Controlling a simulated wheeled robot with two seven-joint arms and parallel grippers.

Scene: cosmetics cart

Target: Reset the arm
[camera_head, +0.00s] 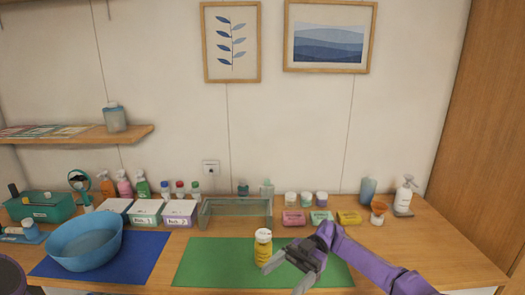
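My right arm (375,268), purple, reaches in from the lower right. Its grey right gripper (284,276) is over the front of the green mat (205,262). Its fingers are spread apart with nothing seen between them. A yellow bottle (263,252) with a white cap stands upright on the mat, just left of and behind the gripper; one finger overlaps its lower edge in the picture, and I cannot tell if they touch. My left gripper is not in view.
A blue bowl (86,244) sits on the blue mat (140,262) at left. Boxes labelled No. 1 (146,213) and No. 2 (180,214), a clear tray (236,211), colored packs and bottles line the back. The table's right side (440,245) is clear.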

